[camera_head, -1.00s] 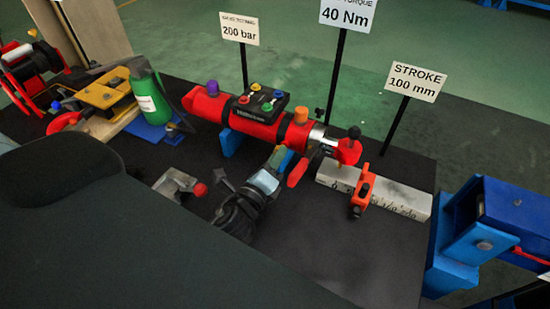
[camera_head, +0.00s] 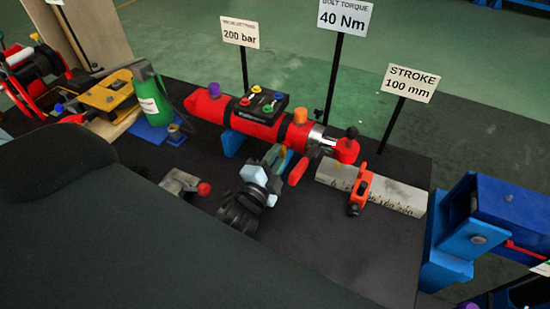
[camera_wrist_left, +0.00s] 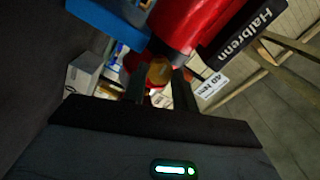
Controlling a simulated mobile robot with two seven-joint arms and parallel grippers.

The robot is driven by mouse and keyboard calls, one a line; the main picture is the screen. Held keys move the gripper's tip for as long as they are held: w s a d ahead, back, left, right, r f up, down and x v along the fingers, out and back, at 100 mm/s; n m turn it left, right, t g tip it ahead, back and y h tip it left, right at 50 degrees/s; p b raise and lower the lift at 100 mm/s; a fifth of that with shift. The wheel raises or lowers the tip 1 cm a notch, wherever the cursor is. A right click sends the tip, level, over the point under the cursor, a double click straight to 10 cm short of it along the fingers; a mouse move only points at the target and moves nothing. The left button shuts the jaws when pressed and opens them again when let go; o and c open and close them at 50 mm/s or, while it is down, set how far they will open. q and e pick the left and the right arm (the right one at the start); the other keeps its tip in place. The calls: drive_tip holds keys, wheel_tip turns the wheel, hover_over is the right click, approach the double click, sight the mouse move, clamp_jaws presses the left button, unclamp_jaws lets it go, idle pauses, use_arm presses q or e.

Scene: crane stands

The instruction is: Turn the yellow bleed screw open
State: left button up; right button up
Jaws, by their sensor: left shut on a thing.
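The red cylinder (camera_head: 205,105) lies on blue supports on the black table, with a black block of small coloured knobs on top. My left gripper (camera_head: 280,158) is at the cylinder's near side, beside a red lever. In the left wrist view, a round yellow-brown knob, which looks like the yellow bleed screw (camera_wrist_left: 158,72), sits between the fingers of my left gripper (camera_wrist_left: 159,88), below the red body. The fingers are shut on it. In the head view the screw is hidden by my gripper. My right gripper is not in view.
A grey scale bar (camera_head: 405,196) with an orange clamp (camera_head: 358,190) lies to the right. A red ball-ended lever (camera_head: 203,189) stands left of my wrist. A green bottle (camera_head: 150,95) stands further left. Sign posts rise behind the cylinder. The front right of the table is clear.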

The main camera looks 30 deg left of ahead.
use_arm(q)
drive_tip(key=shift+n, duration=0.9)
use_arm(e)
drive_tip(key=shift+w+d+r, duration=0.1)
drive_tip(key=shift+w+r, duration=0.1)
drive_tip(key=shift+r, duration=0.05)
use_arm(q)
drive_tip(key=o, duration=1)
drive_tip(key=shift+s, duration=0.1)
drive_tip(key=shift+s+f, duration=0.1)
drive_tip(key=shift+s, duration=0.25)
drive_tip(key=shift+s+d+b, duration=0.15)
drive_tip(key=shift+s+b, duration=0.1)
drive_tip(key=shift+s, duration=1.5)
drive_tip(key=shift+s+d+b, duration=0.1)
drive_tip(key=shift+s+b, duration=0.1)
drive_tip(key=shift+s, duration=1.55)
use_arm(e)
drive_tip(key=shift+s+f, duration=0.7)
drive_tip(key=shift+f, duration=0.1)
